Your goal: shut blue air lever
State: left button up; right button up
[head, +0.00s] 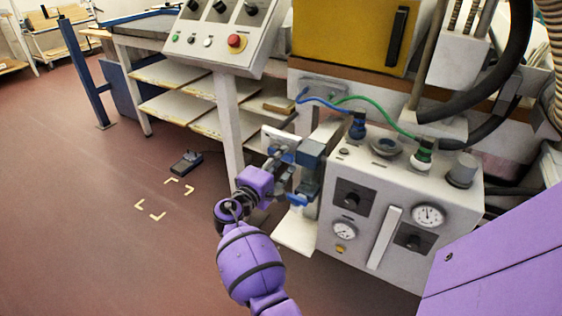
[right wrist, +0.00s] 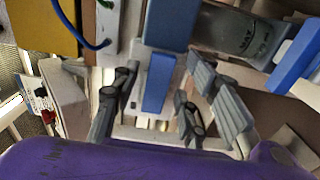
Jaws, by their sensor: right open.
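My right gripper (head: 283,174) is at the left side of the white air panel box (head: 390,190), beside a grey-blue air unit (head: 312,153). In the right wrist view, the blue lever (right wrist: 158,83) hangs below a grey-blue block (right wrist: 170,22). It lies between the two open fingers of the gripper (right wrist: 165,100), with gaps on both sides. In the head view, the gripper and air unit mostly hide the lever. My left gripper is not in view.
A grey bowl marked MAX (right wrist: 235,38) and a blue part (right wrist: 295,55) are close to the right finger. Blue (head: 325,101) and green (head: 375,108) hoses run above. A button console (head: 222,42) stands behind left. The floor (head: 90,220) at left is mostly clear.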

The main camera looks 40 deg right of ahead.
grip_shut()
jog(key=shift+f+m+b, duration=0.3)
jog(key=shift+b, duration=0.4)
pick_arm(q)
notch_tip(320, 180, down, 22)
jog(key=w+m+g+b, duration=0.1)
jog(key=b, duration=2)
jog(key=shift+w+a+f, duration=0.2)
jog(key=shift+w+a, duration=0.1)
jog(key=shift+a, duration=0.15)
pick_arm(e)
jog(key=shift+w+a+f+m, duration=0.3)
jog(key=shift+w+f+m, duration=0.4)
jog(key=shift+m, duration=2.2)
jog(key=shift+w+a+f+m, duration=0.3)
jog(key=shift+w+f+m, duration=0.35)
jog(key=shift+m, duration=2.25)
jog(key=shift+w+a+f+m, duration=0.3)
jog(key=shift+w+f+m, duration=0.35)
jog(key=shift+m, duration=2.25)
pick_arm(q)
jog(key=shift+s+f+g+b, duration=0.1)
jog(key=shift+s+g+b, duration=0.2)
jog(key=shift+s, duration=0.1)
pick_arm(e)
jog(key=shift+w+r, duration=0.1)
jog(key=shift+r, duration=0.05)
